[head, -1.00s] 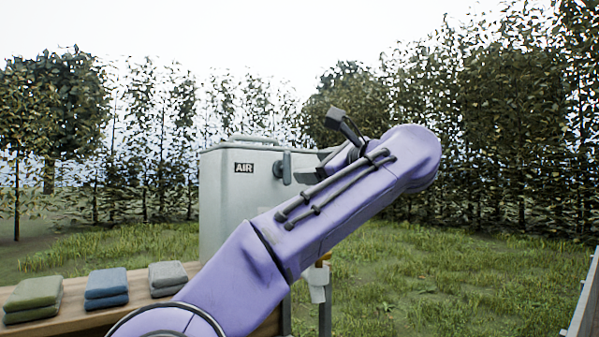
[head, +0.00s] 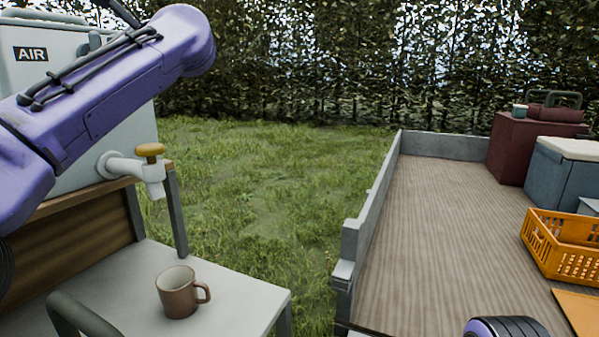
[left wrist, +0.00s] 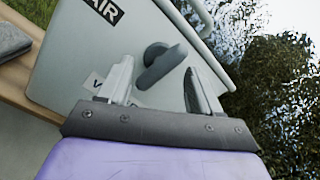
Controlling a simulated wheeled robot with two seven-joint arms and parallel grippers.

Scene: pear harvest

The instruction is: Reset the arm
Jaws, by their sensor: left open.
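My left arm (head: 110,95) crosses the upper left of the head view, in front of a grey metal tank. In the head view the gripper's jaws are mostly hidden. My right gripper is not seen; only a purple and black part of mine shows at the bottom right edge.
A tap (head: 140,170) with a yellow handle projects above a pale table (head: 225,295) holding a brown mug (head: 178,292). At right, a wooden cart bed (head: 440,215) carries an orange crate (head: 565,262), a red box (head: 525,155) and a blue cooler (head: 560,178). Grass lies between.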

